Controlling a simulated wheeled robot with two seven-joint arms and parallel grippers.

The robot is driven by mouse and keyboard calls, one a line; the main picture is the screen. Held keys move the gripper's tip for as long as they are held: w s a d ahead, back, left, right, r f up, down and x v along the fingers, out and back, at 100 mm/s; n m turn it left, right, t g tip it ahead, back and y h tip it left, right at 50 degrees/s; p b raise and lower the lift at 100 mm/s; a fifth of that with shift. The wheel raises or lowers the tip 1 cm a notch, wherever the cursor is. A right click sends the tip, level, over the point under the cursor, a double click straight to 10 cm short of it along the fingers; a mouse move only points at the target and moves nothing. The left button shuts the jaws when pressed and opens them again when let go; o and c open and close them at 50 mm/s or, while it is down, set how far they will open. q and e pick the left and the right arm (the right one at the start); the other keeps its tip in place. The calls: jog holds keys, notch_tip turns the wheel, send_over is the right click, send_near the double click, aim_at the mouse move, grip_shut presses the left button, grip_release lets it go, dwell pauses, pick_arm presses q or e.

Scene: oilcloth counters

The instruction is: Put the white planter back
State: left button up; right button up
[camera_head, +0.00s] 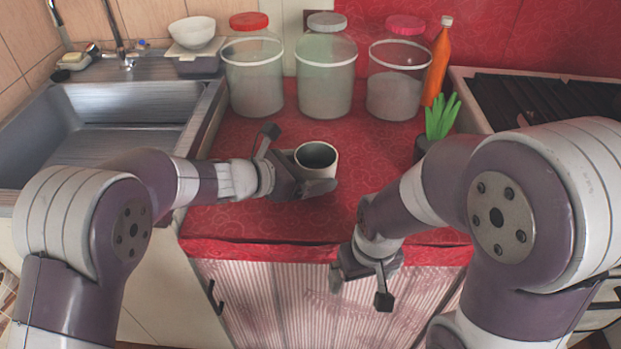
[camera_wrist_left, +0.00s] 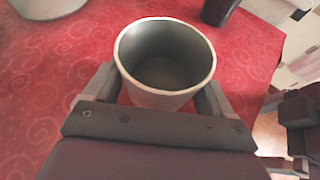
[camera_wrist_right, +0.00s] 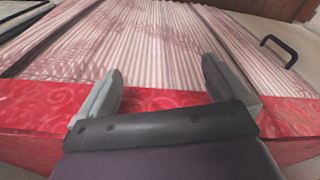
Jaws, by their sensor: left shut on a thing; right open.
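The white planter (camera_head: 317,157) is an empty round pot standing upright on the red counter, near its middle. My left gripper (camera_head: 300,180) is shut on the planter from the left, with one finger on each side of it. In the left wrist view the planter (camera_wrist_left: 165,62) sits between the two fingers, its dark inside open to the camera. Whether its base touches the counter is hard to tell. My right gripper (camera_head: 368,285) is open and empty, low in front of the counter's front edge. Its fingers (camera_wrist_right: 160,90) also show apart in the right wrist view.
Three lidded jars (camera_head: 254,90) stand along the back of the red counter (camera_head: 240,205). A sink (camera_head: 120,110) lies left. The counter's front middle is clear.

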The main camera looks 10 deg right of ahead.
pick_arm(q)
jog(key=shift+f, duration=0.9)
jog(key=shift+f, duration=0.1)
jog(key=shift+f+b, duration=0.15)
jog(key=shift+b, duration=0.2)
jog(key=o, duration=0.9)
jog(key=shift+r, duration=0.2)
jog(key=shift+r+p, duration=0.25)
jog(key=shift+p, duration=0.25)
jog(key=p+v, duration=0.1)
jog(key=v, duration=1)
jog(key=shift+s+a, duration=0.2)
jog(key=shift+a, duration=0.2)
